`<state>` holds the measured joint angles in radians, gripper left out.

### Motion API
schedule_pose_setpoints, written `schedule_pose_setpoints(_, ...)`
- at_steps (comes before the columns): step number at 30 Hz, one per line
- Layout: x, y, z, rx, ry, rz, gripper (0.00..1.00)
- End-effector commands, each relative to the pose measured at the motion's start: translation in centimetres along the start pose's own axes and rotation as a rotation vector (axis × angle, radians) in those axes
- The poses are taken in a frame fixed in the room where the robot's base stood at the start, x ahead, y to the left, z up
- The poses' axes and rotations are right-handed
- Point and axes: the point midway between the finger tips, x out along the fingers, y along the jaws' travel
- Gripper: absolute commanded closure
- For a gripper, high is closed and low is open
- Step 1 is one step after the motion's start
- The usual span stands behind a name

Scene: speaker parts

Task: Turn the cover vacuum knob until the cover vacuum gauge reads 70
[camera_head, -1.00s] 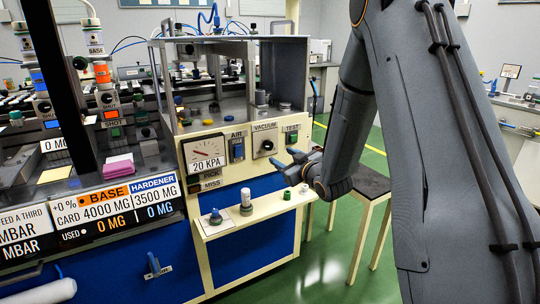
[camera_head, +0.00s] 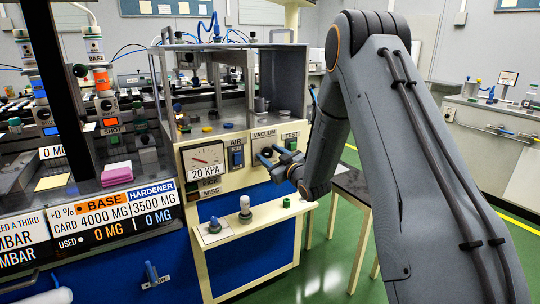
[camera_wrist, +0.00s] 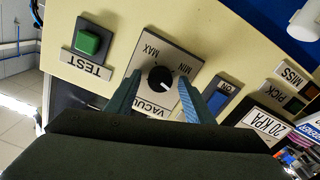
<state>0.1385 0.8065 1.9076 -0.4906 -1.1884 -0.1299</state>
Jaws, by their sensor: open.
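The vacuum knob (camera_wrist: 160,78) is round and black with a white mark, on a plate lettered MIN, MAX and VACUUM. My gripper (camera_wrist: 158,83) is open, with one blue-grey finger on each side of the knob in the wrist view; I cannot tell whether they touch it. In the head view my gripper (camera_head: 273,157) is in front of the VACUUM plate (camera_head: 264,133) and hides the knob. The vacuum gauge (camera_head: 205,156) is a white dial with a red needle, and its readout (camera_head: 206,170) shows 20 KPA.
The green TEST button (camera_wrist: 88,43) and the blue AIR switch (camera_wrist: 220,98) flank the knob's plate. Below the panel, a cream shelf (camera_head: 240,228) holds small parts. A stool (camera_head: 355,185) stands right of the bench. PICK and MISS lamps sit under the gauge.

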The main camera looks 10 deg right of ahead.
Motion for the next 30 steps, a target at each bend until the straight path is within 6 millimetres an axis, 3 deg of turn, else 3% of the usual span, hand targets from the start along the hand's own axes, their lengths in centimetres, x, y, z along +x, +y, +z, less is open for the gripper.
schedule_pose_setpoints(5,0.01,0.00,0.00,0.000,0.000,0.000,0.52)
schedule_pose_setpoints(13,-0.01,-0.01,-0.01,0.000,0.000,0.000,0.93)
schedule_pose_setpoints(22,-0.02,0.00,-0.02,0.038,0.000,-0.001,0.93)
schedule_pose_setpoints(30,-0.04,0.04,-0.03,0.200,0.000,-0.001,0.93)
